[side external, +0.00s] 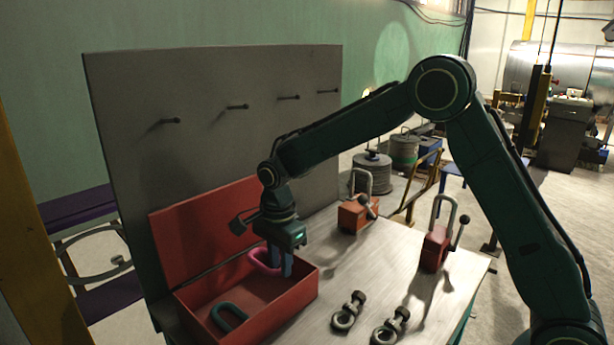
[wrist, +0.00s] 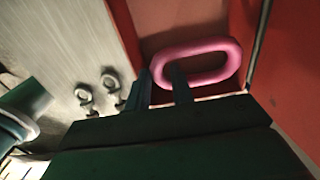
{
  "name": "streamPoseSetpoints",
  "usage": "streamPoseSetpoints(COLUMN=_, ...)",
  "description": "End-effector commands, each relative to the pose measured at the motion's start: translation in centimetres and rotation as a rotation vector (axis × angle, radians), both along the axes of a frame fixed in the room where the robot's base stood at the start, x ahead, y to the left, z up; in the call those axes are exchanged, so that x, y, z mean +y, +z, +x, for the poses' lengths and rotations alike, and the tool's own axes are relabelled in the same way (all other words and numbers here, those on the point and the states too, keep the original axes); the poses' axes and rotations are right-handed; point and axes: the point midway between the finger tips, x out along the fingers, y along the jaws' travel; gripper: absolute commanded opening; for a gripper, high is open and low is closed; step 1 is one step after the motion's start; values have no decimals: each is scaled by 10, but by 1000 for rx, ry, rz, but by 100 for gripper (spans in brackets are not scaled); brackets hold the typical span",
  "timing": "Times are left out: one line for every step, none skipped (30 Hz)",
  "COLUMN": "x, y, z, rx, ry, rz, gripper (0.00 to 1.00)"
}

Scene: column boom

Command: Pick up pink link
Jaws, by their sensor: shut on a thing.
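The pink link (side external: 262,262) is a thick oval ring, held between the fingers of my gripper (side external: 281,266) over the open red box (side external: 305,290). In the wrist view the pink link (wrist: 218,58) lies across the fingertips of my gripper (wrist: 163,82), with one finger passing inside the ring and the other outside. My gripper is shut on one side of the link. A dark teal link (side external: 229,317) lies inside the box, near its front left.
A grey board (side external: 215,85) with several pegs stands behind the box. Two shackles (side external: 348,311) (side external: 390,328) lie on the table right of the box. An orange block (side external: 357,214) and a red block (side external: 436,248) with hoops stand further right. Bare tabletop lies between them.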

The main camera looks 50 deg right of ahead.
Motion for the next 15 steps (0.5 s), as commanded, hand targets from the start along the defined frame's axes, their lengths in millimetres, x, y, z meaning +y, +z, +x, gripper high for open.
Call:
streamPoseSetpoints(x=0, y=14, z=2, rx=-8, ry=0, rz=1, gripper=0)
streamPoseSetpoints(x=0, y=21, z=2, rx=-8, ry=0, rz=1, gripper=0)
streamPoseSetpoints(x=0, y=29, z=1, rx=-6, ry=0, rz=1, gripper=0)
streamPoseSetpoints(x=0, y=36, z=2, rx=-8, ry=0, rz=1, gripper=0)
streamPoseSetpoints(x=0, y=42, z=2, rx=-7, ry=0, rz=1, gripper=0)
streamPoseSetpoints(x=0, y=50, z=1, rx=-6, ry=0, rz=1, gripper=0)
streamPoseSetpoints(x=0, y=56, z=1, rx=-7, ry=0, rz=1, gripper=0)
streamPoseSetpoints(x=0, y=62, z=1, rx=-7, ry=0, rz=1, gripper=0)
streamPoseSetpoints(x=0, y=69, z=1, rx=-6, ry=0, rz=1, gripper=0)
streamPoseSetpoints(x=0, y=74, z=1, rx=-5, ry=0, rz=1, gripper=0)
streamPoseSetpoints(x=0, y=79, z=1, rx=-6, ry=0, rz=1, gripper=0)
streamPoseSetpoints(x=0, y=84, z=1, rx=-4, ry=0, rz=1, gripper=0)
streamPoseSetpoints(x=0, y=88, z=1, rx=-5, ry=0, rz=1, gripper=0)
streamPoseSetpoints(x=0, y=92, z=1, rx=-5, ry=0, rz=1, gripper=0)
streamPoseSetpoints(x=0, y=96, z=1, rx=-4, ry=0, rz=1, gripper=0)
